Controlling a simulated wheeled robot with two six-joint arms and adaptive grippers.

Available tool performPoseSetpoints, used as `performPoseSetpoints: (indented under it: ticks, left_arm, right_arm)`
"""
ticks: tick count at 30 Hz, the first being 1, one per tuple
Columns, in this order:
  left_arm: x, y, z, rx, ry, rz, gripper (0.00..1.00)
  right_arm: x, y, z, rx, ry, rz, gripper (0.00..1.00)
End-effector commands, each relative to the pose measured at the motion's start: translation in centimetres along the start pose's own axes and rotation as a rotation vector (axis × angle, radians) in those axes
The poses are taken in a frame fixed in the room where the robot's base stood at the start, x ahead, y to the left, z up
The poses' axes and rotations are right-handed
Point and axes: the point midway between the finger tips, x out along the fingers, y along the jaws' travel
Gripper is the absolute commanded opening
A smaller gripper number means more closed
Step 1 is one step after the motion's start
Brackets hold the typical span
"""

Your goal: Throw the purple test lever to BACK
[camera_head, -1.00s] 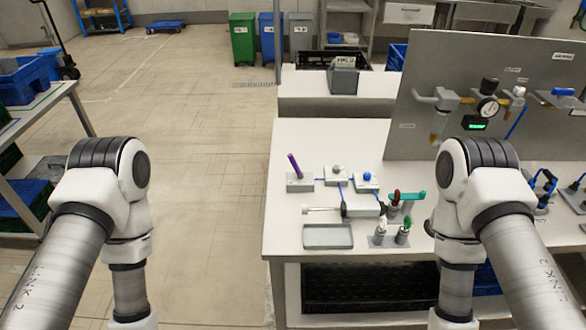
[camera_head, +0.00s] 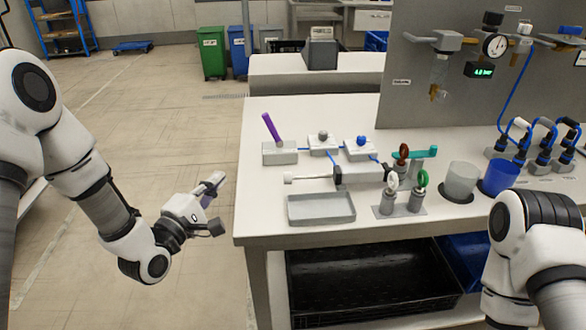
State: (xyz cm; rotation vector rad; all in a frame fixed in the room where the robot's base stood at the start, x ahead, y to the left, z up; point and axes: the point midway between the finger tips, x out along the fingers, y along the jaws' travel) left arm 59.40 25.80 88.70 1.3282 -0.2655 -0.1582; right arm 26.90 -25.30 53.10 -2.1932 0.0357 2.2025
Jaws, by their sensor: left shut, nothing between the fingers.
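The purple test lever (camera_head: 271,128) stands up from a small grey block (camera_head: 280,153) near the left edge of the white table. The lever tilts to the left at its top. My left gripper (camera_head: 214,184) is shut and empty. It is left of the table's edge, over the floor, apart from the lever and nearer to me. My right arm shows at the lower right, but its gripper is out of the picture.
Beside the lever are two small valve blocks (camera_head: 324,145) with blue tubing. A cylinder (camera_head: 358,174), a shallow grey tray (camera_head: 321,208) and several small fittings stand nearer. Two cups (camera_head: 500,176) are to the right. An upright panel (camera_head: 420,60) closes the back right.

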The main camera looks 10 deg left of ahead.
Motion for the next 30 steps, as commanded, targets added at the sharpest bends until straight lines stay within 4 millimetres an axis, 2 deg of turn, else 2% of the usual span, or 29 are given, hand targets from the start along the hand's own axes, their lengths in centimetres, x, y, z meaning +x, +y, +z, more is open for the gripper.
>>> performPoseSetpoints:
  ticks: [1, 4, 8, 11, 21, 25, 30]
  left_arm:
    - [0.1, 0.4, -0.2, -0.05, -0.014, 0.056, 0.0]
    - [0.3, 2.0, 0.0, -0.104, -0.035, 0.105, 0.0]
    - [1.4, 2.5, 0.1, -0.106, -0.038, 0.106, 0.0]
    - [3.0, 2.6, 0.3, -0.104, -0.039, 0.105, 0.0]
    - [10.4, 3.2, 0.4, -0.104, -0.037, 0.103, 0.0]
    - [11.9, 3.6, 2.2, -0.104, -0.038, 0.101, 0.0]
    - [12.8, 3.7, 3.1, -0.106, -0.034, 0.101, 0.0]
  right_arm:
    - [1.4, 0.0, -0.1, 0.0, 0.001, 0.0, 0.0]
    - [1.3, 0.0, -0.1, -0.001, 0.002, 0.0, 0.0]
    - [0.9, 0.0, -0.1, -0.001, 0.002, 0.0, 0.0]
    - [0.8, 0.0, -0.1, -0.001, 0.002, 0.0, 0.0]
    - [0.5, 0.0, -0.1, 0.0, 0.002, 0.0, 0.0]
    - [0.4, 0.0, -0.1, -0.001, 0.001, 0.0, 0.0]
    - [0.3, 0.0, -0.1, 0.0, 0.001, 0.0, 0.0]
